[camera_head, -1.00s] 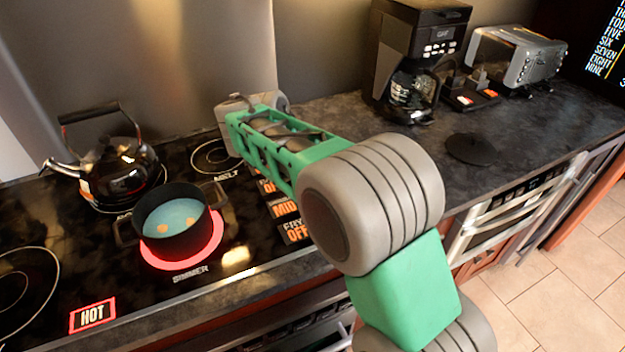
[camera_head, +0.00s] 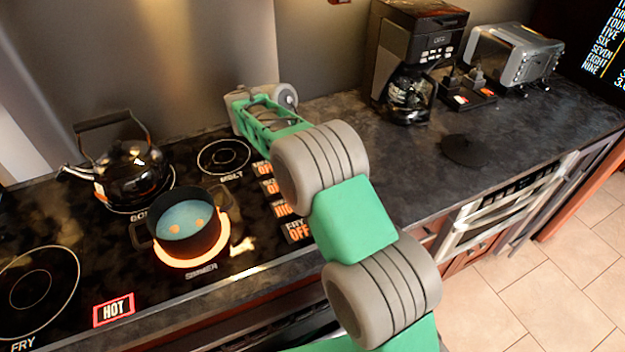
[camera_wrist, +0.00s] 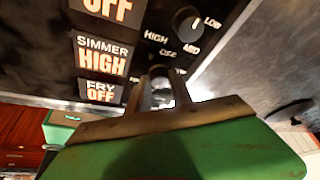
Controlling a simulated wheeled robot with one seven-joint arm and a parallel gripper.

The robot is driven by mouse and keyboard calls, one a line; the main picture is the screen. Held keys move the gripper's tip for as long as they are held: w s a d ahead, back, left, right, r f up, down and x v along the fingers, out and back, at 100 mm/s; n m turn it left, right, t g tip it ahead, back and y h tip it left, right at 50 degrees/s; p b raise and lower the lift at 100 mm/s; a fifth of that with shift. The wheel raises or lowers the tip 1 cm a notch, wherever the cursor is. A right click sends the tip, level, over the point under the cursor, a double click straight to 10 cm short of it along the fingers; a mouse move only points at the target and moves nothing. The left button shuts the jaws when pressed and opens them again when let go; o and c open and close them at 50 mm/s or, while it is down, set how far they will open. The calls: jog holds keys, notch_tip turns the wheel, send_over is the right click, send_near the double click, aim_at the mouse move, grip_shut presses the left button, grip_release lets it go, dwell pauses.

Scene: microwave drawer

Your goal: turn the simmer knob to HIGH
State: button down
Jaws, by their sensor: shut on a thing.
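In the wrist view my gripper (camera_wrist: 161,96) is shut on the simmer knob (camera_wrist: 160,73), between its two fingers. The fingers hide much of the knob, so its pointer cannot be read. The simmer display (camera_wrist: 103,55) reads HIGH. The simmer burner (camera_head: 222,241) glows orange under a dark pot (camera_head: 190,240) with blue liquid and orange pieces. In the head view my own arm hides the gripper and the knob.
The fry display (camera_wrist: 102,91) reads OFF, and another knob (camera_wrist: 187,20) stands beside the simmer knob. A kettle (camera_head: 133,170) sits on the rear burner. A coffee maker (camera_head: 410,65) and toaster (camera_head: 515,55) stand at the back right. The counter between (camera_head: 400,170) is mostly clear.

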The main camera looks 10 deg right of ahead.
jog(key=shift+w+d+m+g+y+p, duration=0.15)
jog(key=shift+m+y+p, duration=0.3)
jog(key=shift+m, duration=0.5)
jog(key=shift+s+a+m+g+y+p, duration=0.1)
jog(key=shift+m+g+y+p, duration=0.15)
jog(key=shift+m+p, duration=0.5)
jog(key=shift+m, duration=0.4)
jog(key=c, duration=1.1)
grip_release()
jog(key=shift+c, duration=0.2)
jog(key=p+v, duration=0.6)
jog(key=shift+d+r, duration=0.15)
jog(key=shift+p+v, duration=0.55)
jog(key=shift+v, duration=0.25)
